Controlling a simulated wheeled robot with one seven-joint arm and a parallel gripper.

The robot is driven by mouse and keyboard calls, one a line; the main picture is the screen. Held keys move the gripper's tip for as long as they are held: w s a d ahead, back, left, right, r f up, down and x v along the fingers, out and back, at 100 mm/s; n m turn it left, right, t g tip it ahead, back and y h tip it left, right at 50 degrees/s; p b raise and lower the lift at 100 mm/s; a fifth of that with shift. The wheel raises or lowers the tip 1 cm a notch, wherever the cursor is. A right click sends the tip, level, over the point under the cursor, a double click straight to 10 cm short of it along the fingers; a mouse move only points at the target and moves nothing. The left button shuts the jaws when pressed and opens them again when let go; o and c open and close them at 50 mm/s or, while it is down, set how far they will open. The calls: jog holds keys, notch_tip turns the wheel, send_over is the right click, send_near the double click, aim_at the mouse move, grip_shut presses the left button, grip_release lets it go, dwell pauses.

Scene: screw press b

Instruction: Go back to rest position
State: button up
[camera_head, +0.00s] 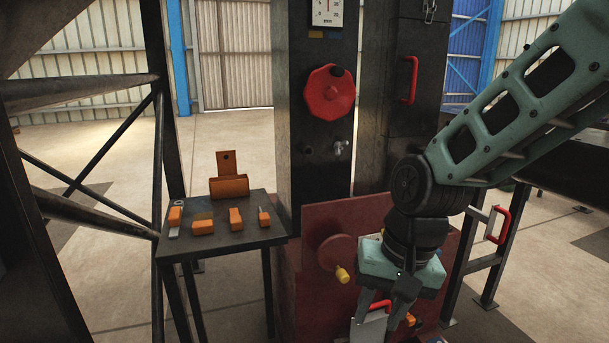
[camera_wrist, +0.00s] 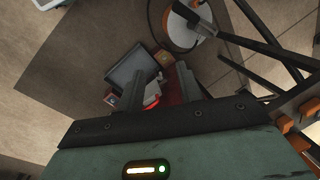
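My gripper (camera_head: 388,312) hangs pointing down in the lower right of the head view, in front of the red part of the press. Its two fingers are apart, and I see nothing held between them. In the wrist view my gripper (camera_wrist: 155,84) also shows its fingers spread. A red handle (camera_head: 380,305) on a pale grey piece shows close to the fingers, seemingly below or behind them. Whether it touches them I cannot tell.
A dark press column (camera_head: 317,160) with a red handwheel (camera_head: 329,92) stands in the middle. A small dark table (camera_head: 222,240) at left carries orange-handled tools and an orange holder (camera_head: 230,182). Metal struts fill the left edge. A red-handled frame (camera_head: 498,225) stands at right.

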jog(key=s+d+r+n+h, duration=0.1)
jog(key=s+d+n, duration=0.1)
jog(key=s+n, duration=0.45)
jog(key=s+d+r+n+h, duration=0.1)
jog(key=s+n, duration=0.2)
jog(key=s, duration=0.6)
notch_tip(320, 180, up, 28)
jog(key=p, duration=2.8)
jog(key=shift+w+a+f, duration=0.15)
jog(key=shift+w+f, duration=0.05)
jog(key=shift+w, duration=0.1)
